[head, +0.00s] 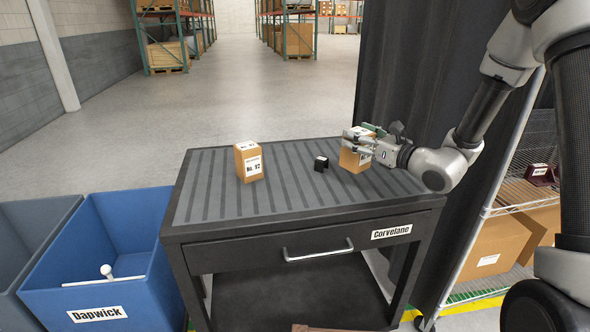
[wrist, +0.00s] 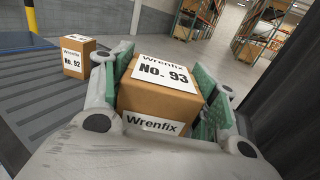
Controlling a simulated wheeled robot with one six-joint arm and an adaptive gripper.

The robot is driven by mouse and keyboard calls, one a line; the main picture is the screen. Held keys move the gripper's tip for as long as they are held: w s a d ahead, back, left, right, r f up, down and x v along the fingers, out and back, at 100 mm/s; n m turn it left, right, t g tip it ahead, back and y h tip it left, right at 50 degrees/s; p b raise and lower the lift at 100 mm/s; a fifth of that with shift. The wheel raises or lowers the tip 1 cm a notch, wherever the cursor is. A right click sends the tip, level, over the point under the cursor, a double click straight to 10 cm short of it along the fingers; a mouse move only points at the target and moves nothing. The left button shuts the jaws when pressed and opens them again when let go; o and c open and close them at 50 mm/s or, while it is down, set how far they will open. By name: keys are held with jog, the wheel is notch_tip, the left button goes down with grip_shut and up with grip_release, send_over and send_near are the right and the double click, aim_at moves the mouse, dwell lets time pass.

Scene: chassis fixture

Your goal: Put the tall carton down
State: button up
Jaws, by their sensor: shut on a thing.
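My gripper (head: 368,143) is shut on a brown carton (head: 350,160) at the right part of the grey ribbed cart top. In the wrist view my gripper (wrist: 165,78) has its green-padded fingers on both sides of this carton (wrist: 158,98), labelled "Wrenfix No. 93". The carton is upright and at or just above the top; I cannot tell if it touches. A second brown carton (head: 249,162) stands upright on the left part of the cart top. It also shows in the wrist view (wrist: 77,60), labelled "No. 92".
A small black block (head: 321,164) sits between the cartons. The cart (head: 215,222) is labelled "Corvelane". A blue bin (head: 140,243) labelled "Dapwick" stands left, holding a white part. A dark curtain (head: 400,70) hangs behind my arm. The cart top's front and far left are clear.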

jog(key=s+a+r+n+g+y, duration=0.2)
jog(key=a, duration=0.4)
jog(key=s+a+r+n+g+y, duration=0.1)
jog(key=s+a+g, duration=0.1)
jog(key=a, duration=0.4)
jog(key=shift+n, duration=0.3)
notch_tip(320, 180, down, 10)
jog(key=shift+w+d+r, duration=0.1)
jog(key=shift+r, duration=0.1)
jog(key=shift+f, duration=0.1)
jog(key=o, duration=1.3)
